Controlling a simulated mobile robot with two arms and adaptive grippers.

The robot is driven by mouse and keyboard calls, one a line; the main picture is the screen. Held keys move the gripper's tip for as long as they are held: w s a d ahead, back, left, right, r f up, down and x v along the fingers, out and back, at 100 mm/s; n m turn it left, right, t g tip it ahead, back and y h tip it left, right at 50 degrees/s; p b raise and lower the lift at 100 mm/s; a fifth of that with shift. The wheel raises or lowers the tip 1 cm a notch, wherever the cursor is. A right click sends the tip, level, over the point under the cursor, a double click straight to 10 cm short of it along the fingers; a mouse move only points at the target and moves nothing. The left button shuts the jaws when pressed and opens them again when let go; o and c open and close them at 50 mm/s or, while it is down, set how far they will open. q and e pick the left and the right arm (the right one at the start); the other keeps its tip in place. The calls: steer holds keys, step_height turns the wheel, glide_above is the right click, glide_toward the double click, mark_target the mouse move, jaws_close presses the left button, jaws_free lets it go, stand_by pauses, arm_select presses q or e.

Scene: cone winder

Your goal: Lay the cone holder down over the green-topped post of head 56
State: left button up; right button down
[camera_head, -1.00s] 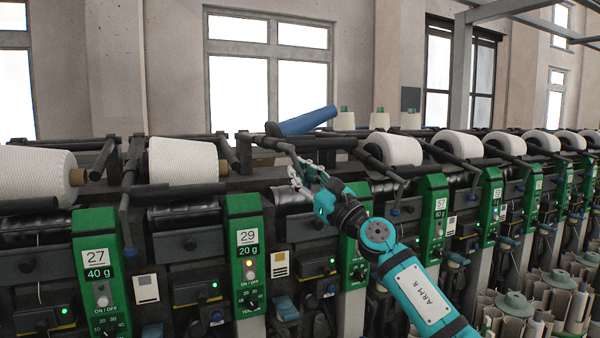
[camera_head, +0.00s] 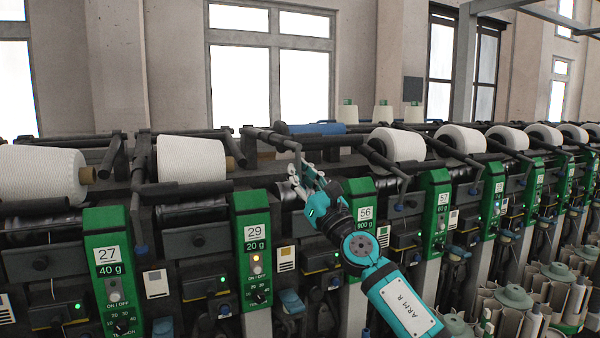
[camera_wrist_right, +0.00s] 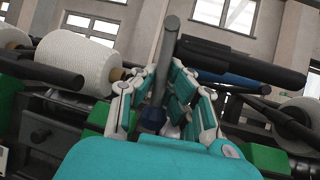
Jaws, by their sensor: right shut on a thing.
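The cone holder of head 56 (camera_head: 272,138) is a dark bar assembly at the machine's top edge, with a rod slanting down and a blue tube (camera_head: 318,128) lying almost level behind it. My right gripper (camera_head: 302,180) is shut on that rod, just left of the green-topped post of head 56 (camera_head: 361,206). In the right wrist view the grey rod (camera_wrist_right: 166,60) stands between the fingers, its blue tip (camera_wrist_right: 153,117) low between them. The blue tube (camera_wrist_right: 225,80) shows behind the fingers. My wrist covers part of the post's left side. My left gripper is out of view.
Head 29 (camera_head: 253,245) stands to the left with a white cone (camera_head: 190,158) above it. Head 57 (camera_head: 436,200) is to the right, with another white cone (camera_head: 397,144). Several bobbins (camera_head: 515,310) fill the lower right.

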steer(key=shift+s+a, duration=0.1)
steer(key=shift+a, duration=0.1)
steer(key=c, duration=1.4)
jaws_free()
steer(key=shift+s+a, duration=0.1)
steer(key=shift+o, duration=0.2)
steer(key=shift+d, duration=0.2)
steer(key=shift+s+d, duration=0.1)
steer(key=shift+d, duration=0.05)
steer(key=v, duration=1.1)
steer(key=shift+s+f, duration=0.2)
steer(key=shift+f, duration=0.1)
